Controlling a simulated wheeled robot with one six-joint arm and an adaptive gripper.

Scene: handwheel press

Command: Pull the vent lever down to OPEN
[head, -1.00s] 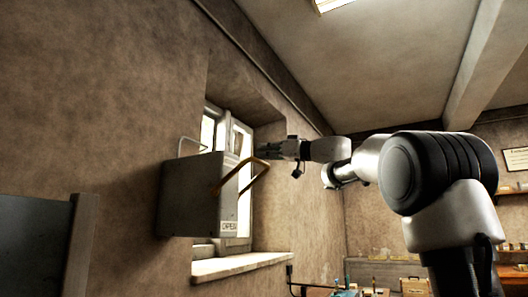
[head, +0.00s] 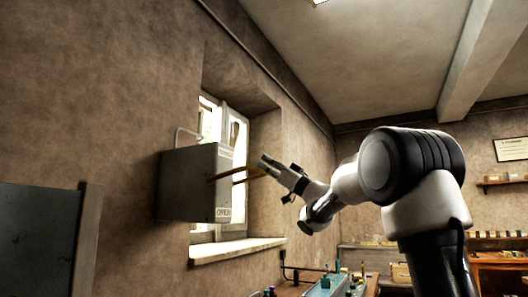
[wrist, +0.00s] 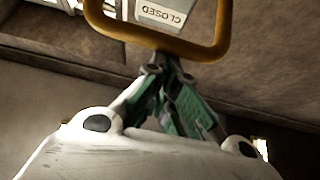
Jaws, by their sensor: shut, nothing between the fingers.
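The vent lever (head: 242,178) is an orange-brown loop handle on a grey wall box (head: 186,190). It sticks out to the right from the box, roughly level, above the OPEN label (head: 223,212). In the wrist view the lever's crossbar (wrist: 205,47) spans the top, with a CLOSED label (wrist: 162,14) beyond it. My gripper (head: 266,163) is shut with its fingertips at the lever's outer end, on its upper side. In the wrist view the fingertips (wrist: 165,62) meet the crossbar's near edge; I cannot tell whether they touch it. The bar is not between the fingers.
A window stands in a recess behind the box, with a pale sill (head: 235,250) below. A dark panel (head: 40,240) stands at the lower left. A workbench with small items lies low at the right. The air right of the box is free except for my arm.

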